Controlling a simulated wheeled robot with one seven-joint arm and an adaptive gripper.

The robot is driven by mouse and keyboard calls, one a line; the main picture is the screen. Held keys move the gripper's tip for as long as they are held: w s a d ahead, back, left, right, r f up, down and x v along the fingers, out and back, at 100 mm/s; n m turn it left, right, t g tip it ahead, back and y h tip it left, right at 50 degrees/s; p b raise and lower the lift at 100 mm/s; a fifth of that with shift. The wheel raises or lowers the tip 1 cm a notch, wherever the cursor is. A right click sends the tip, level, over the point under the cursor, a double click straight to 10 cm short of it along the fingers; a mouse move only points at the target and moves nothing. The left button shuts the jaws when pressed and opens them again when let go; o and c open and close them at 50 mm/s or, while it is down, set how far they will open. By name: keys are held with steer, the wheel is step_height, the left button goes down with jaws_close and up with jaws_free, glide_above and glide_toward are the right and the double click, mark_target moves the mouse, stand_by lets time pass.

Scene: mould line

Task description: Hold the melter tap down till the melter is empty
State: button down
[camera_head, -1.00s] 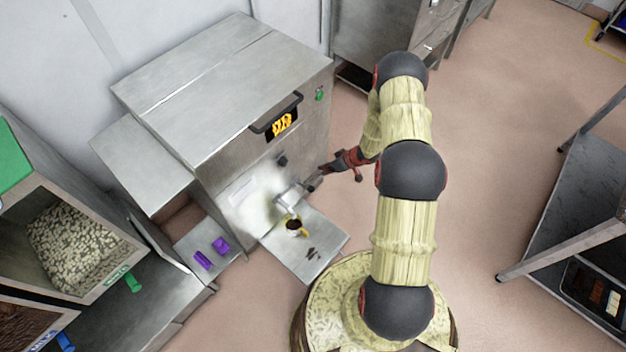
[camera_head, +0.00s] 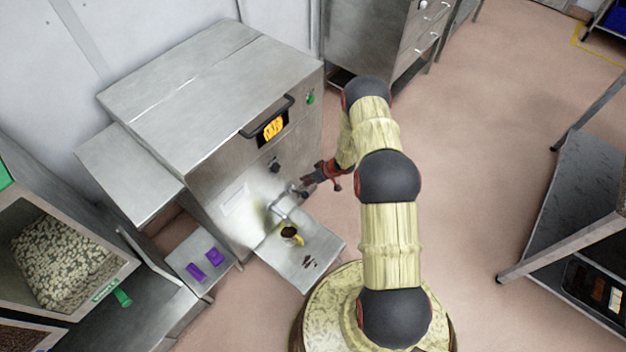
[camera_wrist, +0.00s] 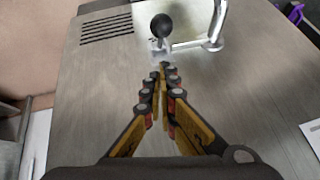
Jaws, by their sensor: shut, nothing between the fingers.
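The melter (camera_head: 215,95) is a steel cabinet with a lit orange window (camera_head: 272,127) on its front. Its tap (camera_head: 283,203) sticks out low on the front. In the wrist view the tap (camera_wrist: 215,28) is a metal spout with a lever ending in a black ball knob (camera_wrist: 161,25). A yellow cup with dark brown contents (camera_head: 291,234) stands below the tap on the steel shelf (camera_head: 318,238). My gripper (camera_wrist: 163,68) is shut and empty, its fingertips just short of the knob in the wrist picture; I cannot tell whether they touch the lever.
Dark brown spots (camera_head: 309,262) lie on the shelf in front of the cup. Two purple pieces (camera_head: 205,265) lie on a side ledge. A bin of pale pieces (camera_head: 65,255) stands at left, and a steel table (camera_head: 590,190) at right.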

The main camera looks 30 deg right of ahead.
steer(key=f, duration=0.1)
steer(key=f+b, duration=0.1)
steer(key=f, duration=0.2)
steer(key=shift+s+a, duration=0.25)
steer(key=shift+s, duration=0.15)
steer(key=shift+s+f, duration=0.15)
steer(key=shift+s+d+f+t+b, duration=0.15)
steer(key=shift+s+f+t+b, duration=0.05)
steer(key=shift+t+b, duration=0.25)
steer(key=shift+s+f, duration=0.2)
steer(key=shift+f, duration=0.05)
steer(key=s+d+f+b, duration=0.1)
steer(key=s+f+b, duration=0.2)
steer(key=f+b, duration=0.3)
step_height(320, 180, down, 4)
steer(key=shift+s+d+r, duration=0.1)
steer(key=shift+s+d, duration=0.05)
steer(key=shift+d, duration=0.05)
steer(key=shift+r+t, duration=0.1)
steer(key=shift+t, duration=0.15)
stand_by(1.5)
